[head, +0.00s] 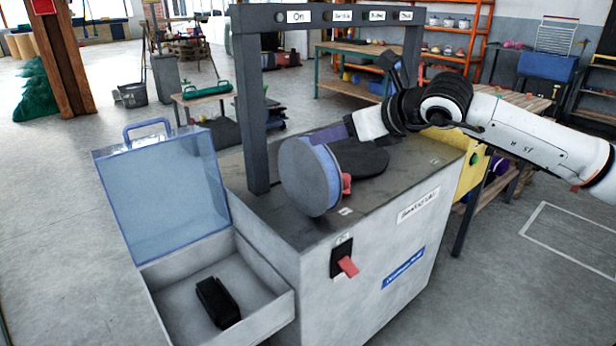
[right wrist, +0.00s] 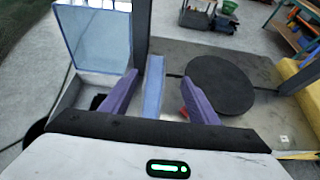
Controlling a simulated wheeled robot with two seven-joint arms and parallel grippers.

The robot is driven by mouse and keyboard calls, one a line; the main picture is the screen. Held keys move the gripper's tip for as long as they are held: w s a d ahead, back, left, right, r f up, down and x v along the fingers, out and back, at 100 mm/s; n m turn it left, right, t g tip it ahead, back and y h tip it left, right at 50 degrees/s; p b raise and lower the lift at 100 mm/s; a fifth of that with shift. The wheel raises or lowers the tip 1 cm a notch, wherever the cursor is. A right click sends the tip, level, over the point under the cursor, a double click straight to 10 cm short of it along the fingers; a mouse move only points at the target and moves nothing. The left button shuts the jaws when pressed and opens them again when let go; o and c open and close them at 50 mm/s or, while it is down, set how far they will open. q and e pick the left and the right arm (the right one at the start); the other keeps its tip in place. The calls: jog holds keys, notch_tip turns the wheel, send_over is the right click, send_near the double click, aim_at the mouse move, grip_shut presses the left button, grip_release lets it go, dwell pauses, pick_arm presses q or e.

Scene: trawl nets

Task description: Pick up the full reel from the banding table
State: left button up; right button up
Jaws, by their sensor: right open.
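The reel (head: 306,178), a blue-grey disc, stands upright near the front left of the banding table's (head: 395,187) dark top. In the right wrist view the reel (right wrist: 153,88) shows edge-on as a blue strip. A flat black disc (head: 360,158) is just to its right; it also shows in the right wrist view (right wrist: 222,85). My right gripper (head: 325,139) is behind the reel, with purple fingers. In the right wrist view my right gripper (right wrist: 159,74) is open, with the blue strip between its fingers; I cannot tell whether they touch it. My left gripper is not in view.
A dark frame (head: 258,110) with labelled lights arches over the table. A box with a raised clear lid (head: 165,190) is at the left, holding a black block (head: 217,302). A red switch lever (head: 347,266) sticks out in front. A small red part (head: 346,184) is beside the reel.

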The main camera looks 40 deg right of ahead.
aim_at(308, 142)
jog(key=x, duration=0.3)
jog(key=shift+w+a+f+p, duration=0.15)
jog(key=shift+w+f+p, duration=0.05)
jog(key=shift+w+p, duration=0.15)
jog(key=x, duration=0.3)
jog(key=p+x, duration=0.1)
jog(key=shift+w+a+f, duration=0.2)
jog(key=shift+w+a, duration=0.1)
jog(key=shift+a, duration=0.05)
jog(key=shift+w+f, duration=0.25)
jog(key=shift+w, duration=0.1)
grip_shut()
jog(key=shift+r, duration=0.25)
